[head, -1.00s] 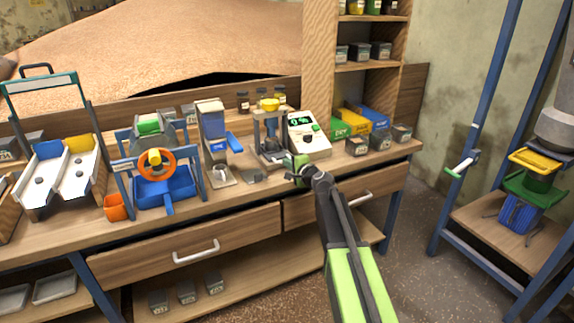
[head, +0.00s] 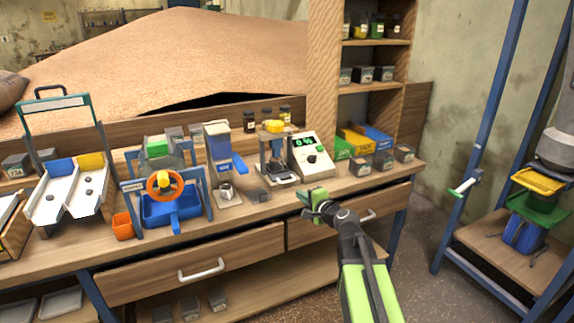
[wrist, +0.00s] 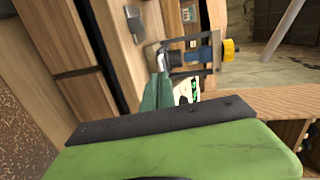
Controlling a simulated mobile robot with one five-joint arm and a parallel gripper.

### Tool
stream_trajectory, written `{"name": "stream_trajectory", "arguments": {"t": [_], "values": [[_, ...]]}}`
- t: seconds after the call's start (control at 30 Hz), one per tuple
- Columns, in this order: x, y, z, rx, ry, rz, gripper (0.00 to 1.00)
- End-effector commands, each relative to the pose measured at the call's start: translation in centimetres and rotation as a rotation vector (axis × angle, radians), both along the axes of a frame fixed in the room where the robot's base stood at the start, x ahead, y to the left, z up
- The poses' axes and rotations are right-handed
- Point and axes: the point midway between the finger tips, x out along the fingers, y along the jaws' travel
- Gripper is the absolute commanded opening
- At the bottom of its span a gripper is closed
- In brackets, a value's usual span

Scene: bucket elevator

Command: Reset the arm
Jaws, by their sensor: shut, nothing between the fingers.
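My arm (head: 365,285) is green and dark grey and reaches up from the lower right of the head view. My gripper (head: 306,200) is at its end, near the front edge of the workbench, shut and empty. In the wrist view the gripper (wrist: 160,82) shows as green fingers pointing toward the small press stand (wrist: 190,57) with the yellow top. In the head view that press stand (head: 277,160) is beyond the gripper, and the two look apart.
The workbench (head: 250,213) holds a meter (head: 312,157) with a green display, a blue-and-orange hand-cranked device (head: 165,195) and a white two-lane chute (head: 70,190). Drawers (head: 190,262) lie below. A blue-framed stand (head: 500,230) is at right, with open floor between.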

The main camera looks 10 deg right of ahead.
Motion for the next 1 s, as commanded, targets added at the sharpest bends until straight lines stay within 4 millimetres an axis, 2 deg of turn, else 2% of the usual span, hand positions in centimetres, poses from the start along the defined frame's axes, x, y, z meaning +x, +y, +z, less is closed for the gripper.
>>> {"name": "stream_trajectory", "arguments": {"t": [0.03, 0.1, 0.2, 0.27, 0.33, 0.4, 0.5, 0.6, 0.7, 0.73, 1.0], "values": [[-0.9, 2.3, -0.7, -0.051, 0.012, 0.041, 0.0], [-2.8, 5.1, -3.0, -0.184, 0.059, 0.14, 0.0], [-6.7, 7.8, -7.4, -0.421, 0.158, 0.32, 0.0], [-9.3, 8.2, -10.1, -0.564, 0.229, 0.427, 0.0], [-12.5, 7.8, -12.9, -0.719, 0.32, 0.543, 0.0], [-15.5, 6.4, -15.1, -0.852, 0.417, 0.643, 0.0], [-19.4, 3.8, -17.2, -1.004, 0.555, 0.763, 0.0], [-23.0, 0.8, -18.3, -1.116, 0.695, 0.868, 0.0], [-26.6, -1.1, -18.5, -1.18, 0.813, 1.014, 0.0], [-26.3, -1.0, -16.3, -1.18, 0.805, 1.003, 0.0], [-26.1, -0.9, -8.0, -1.176, 0.801, 0.996, 0.0]]}}
